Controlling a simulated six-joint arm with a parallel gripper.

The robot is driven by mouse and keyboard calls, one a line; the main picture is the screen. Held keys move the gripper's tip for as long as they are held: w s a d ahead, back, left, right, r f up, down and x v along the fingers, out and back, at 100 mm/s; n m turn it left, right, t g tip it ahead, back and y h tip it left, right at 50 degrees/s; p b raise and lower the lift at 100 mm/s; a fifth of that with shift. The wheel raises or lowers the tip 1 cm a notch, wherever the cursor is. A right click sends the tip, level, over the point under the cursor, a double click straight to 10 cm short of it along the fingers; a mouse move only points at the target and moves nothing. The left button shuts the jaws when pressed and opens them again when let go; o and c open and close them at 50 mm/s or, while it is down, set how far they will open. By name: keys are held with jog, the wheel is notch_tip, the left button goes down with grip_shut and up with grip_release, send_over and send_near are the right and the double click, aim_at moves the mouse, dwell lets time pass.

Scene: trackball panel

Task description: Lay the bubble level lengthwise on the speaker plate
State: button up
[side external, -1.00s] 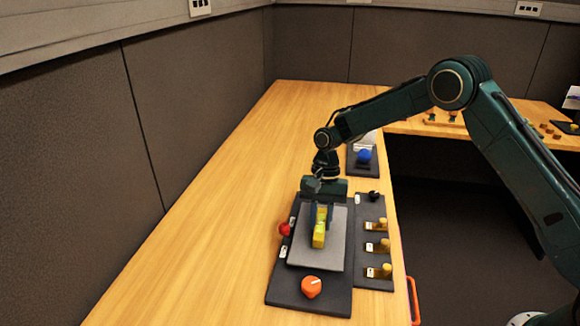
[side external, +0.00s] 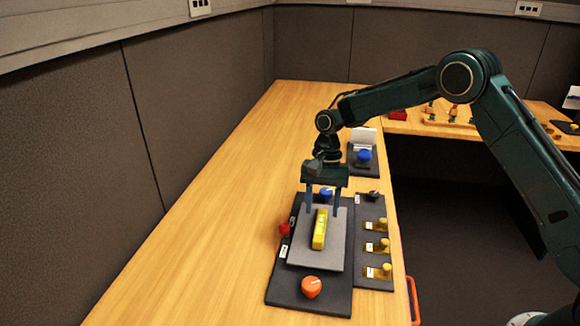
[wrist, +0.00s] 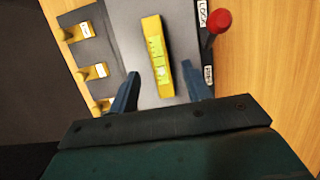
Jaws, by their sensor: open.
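The yellow bubble level (side external: 320,229) lies on the grey speaker plate (side external: 333,262), its long side running along the plate's length. In the wrist view the level (wrist: 156,57) shows its green vials facing up, and the plate (wrist: 126,40) extends on both sides of it. My gripper (side external: 322,212) is open and empty, above the far end of the level. In the wrist view its two blue fingers (wrist: 160,83) stand apart, one on either side of the level and not touching it.
The dark panel (side external: 292,297) around the plate carries an orange knob (side external: 311,287), a red ball-topped lever (side external: 284,229) and a blue ball (side external: 326,194). A side strip holds several yellow switches (side external: 383,246). Another blue knob (side external: 364,155) stands farther back. The table at left is clear.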

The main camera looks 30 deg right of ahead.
jog(key=v, duration=0.9)
jog(key=shift+r, duration=0.35)
jog(key=shift+w+d, duration=0.1)
jog(key=shift+r, duration=0.1)
jog(key=s+r+n+t, duration=0.4)
jog(key=s+r, duration=1.2)
jog(key=s+d+f+n+t+h, duration=0.1)
jog(key=s+d+f+n+t, duration=0.1)
jog(key=s, duration=0.7)
jog(key=s+d+f+n+t+h, duration=0.1)
jog(key=s+d+f+n, duration=0.1)
jog(key=s, duration=0.8)
jog(key=shift+s+d+n+t, duration=0.3)
jog(key=shift+d+n+t, duration=0.1)
jog(key=shift+d+n, duration=0.15)
